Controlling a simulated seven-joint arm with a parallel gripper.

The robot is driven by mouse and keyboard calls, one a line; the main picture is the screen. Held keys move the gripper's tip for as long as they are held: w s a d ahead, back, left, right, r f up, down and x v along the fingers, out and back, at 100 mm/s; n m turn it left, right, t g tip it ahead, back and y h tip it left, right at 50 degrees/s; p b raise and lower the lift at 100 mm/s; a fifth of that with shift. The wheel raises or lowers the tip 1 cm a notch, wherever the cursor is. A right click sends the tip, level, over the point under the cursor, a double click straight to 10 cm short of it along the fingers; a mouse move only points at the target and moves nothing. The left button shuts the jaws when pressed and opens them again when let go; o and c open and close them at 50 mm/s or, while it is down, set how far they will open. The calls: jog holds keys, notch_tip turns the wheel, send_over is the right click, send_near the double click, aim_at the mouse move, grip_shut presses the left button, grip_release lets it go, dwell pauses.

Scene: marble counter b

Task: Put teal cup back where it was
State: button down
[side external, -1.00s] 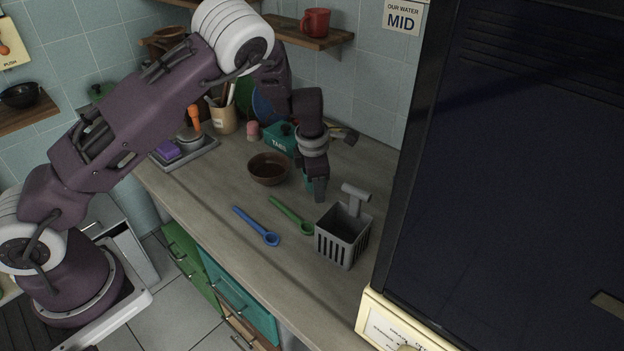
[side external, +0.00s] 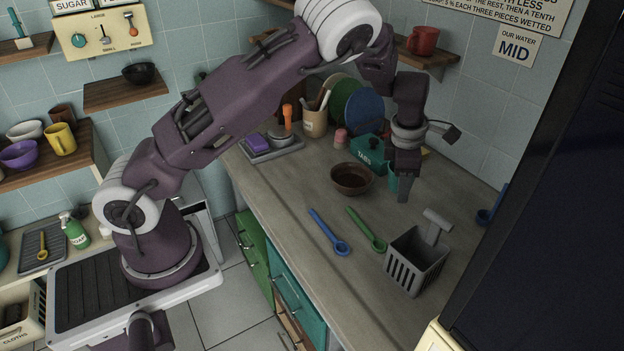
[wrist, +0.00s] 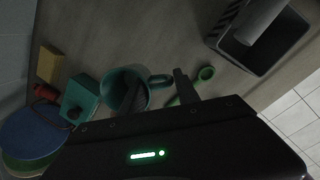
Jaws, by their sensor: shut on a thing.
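The teal cup (side external: 392,180) is mostly hidden behind my gripper (side external: 403,192) in the side view, low over the counter just right of the brown bowl. In the wrist view the teal cup (wrist: 120,78) shows its open mouth and a handle on its right side. My gripper (wrist: 158,92) is shut on the cup's wall, with one finger inside the mouth and the other outside near the handle. I cannot tell whether the cup's base touches the counter.
The brown bowl (side external: 352,180) and a teal tank box (side external: 369,153) are close by. A blue spoon (side external: 328,232), a green spoon (side external: 366,229) and a grey slotted basket (side external: 416,262) lie nearer the front. A left shelf (side external: 72,166) holds cups and bowls.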

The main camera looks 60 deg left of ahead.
notch_tip(320, 180, up, 8)
jog(key=shift+f, duration=0.2)
jog(key=s+a+n, duration=0.4)
jog(key=s+a, duration=0.1)
jog(key=a, duration=0.7)
jog(key=s+a+n, duration=0.5)
jog(key=a, duration=0.6)
jog(key=shift+g+y, duration=0.3)
jog(key=shift+g, duration=0.1)
jog(key=f, duration=1.4)
jog(key=shift+s+f, duration=0.2)
jog(key=shift+s, duration=0.05)
jog(key=shift+f, duration=0.25)
jog(key=c, duration=0.9)
grip_release()
jog(key=shift+f, duration=0.15)
